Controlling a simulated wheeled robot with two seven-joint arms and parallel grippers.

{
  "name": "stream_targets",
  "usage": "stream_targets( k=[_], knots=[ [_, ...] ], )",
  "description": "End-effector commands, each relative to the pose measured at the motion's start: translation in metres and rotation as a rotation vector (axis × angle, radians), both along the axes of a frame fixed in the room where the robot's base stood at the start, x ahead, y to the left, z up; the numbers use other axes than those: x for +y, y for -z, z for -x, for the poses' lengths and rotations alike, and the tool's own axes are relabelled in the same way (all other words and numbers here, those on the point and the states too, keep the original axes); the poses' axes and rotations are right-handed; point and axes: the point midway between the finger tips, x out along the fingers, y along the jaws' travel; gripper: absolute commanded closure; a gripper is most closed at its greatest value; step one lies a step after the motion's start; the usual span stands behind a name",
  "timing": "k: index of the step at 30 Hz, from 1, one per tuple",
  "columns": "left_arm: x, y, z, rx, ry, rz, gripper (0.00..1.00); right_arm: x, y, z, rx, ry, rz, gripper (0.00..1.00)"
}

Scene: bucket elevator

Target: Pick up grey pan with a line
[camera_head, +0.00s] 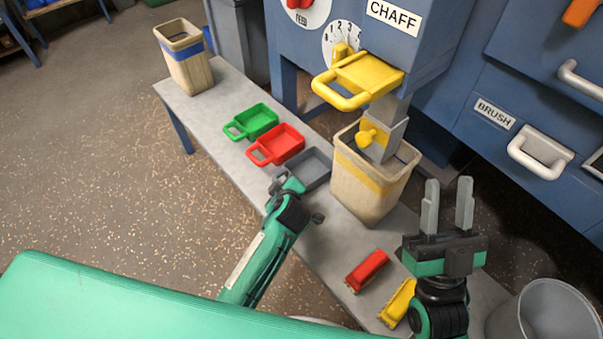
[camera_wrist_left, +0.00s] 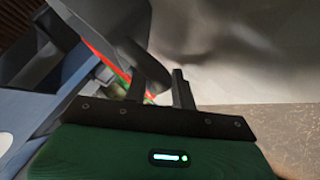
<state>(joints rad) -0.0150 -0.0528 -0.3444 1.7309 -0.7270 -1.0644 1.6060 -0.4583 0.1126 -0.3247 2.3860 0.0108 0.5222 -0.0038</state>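The grey pan (camera_head: 314,166) is on the narrow grey table, next to the red pan (camera_head: 276,144) and the green pan (camera_head: 252,122). No line on it can be made out. My left gripper (camera_head: 289,184) is at its near left side, where the handle is. In the left wrist view, a dark grey curved part of the pan (camera_wrist_left: 110,45) reaches to the fingers (camera_wrist_left: 160,88). The fingers stand a little apart; whether they clamp the handle is unclear. My right gripper (camera_head: 447,207) is open, empty and pointing up, at the right.
A wooden bucket with a yellow band (camera_head: 368,192) stands close right of the grey pan, under the machine's chute. A blue-banded bucket (camera_head: 186,62) is at the far end. A grey bucket (camera_head: 555,312) is at lower right.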

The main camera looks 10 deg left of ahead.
Motion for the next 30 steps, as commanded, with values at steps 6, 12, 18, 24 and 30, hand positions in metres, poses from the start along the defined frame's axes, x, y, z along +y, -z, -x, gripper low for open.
stream_targets(
  k=[6, 12, 18, 24, 30],
  knots=[
    [0.0, 0.0, 0.0, 0.0, 0.0, 0.0, 0.94, 0.0, 0.0, 0.0, 0.001, 0.0, 0.0, 0.64],
    [0.0, -0.001, 0.0, -0.001, 0.001, 0.0, 1.0, 0.0, 0.0, 0.0, 0.002, 0.0, 0.001, 0.64],
    [0.0, -0.001, 0.0, -0.001, 0.001, 0.0, 1.0, 0.001, 0.001, -0.001, 0.011, -0.002, 0.002, 0.64],
    [0.001, -0.006, -0.002, -0.001, 0.002, 0.0, 1.0, 0.005, 0.01, -0.006, 0.077, -0.011, 0.017, 0.64],
    [0.004, -0.016, -0.006, -0.002, 0.003, 0.0, 1.0, 0.015, 0.035, -0.016, 0.243, -0.032, 0.055, 0.64]
  ],
)
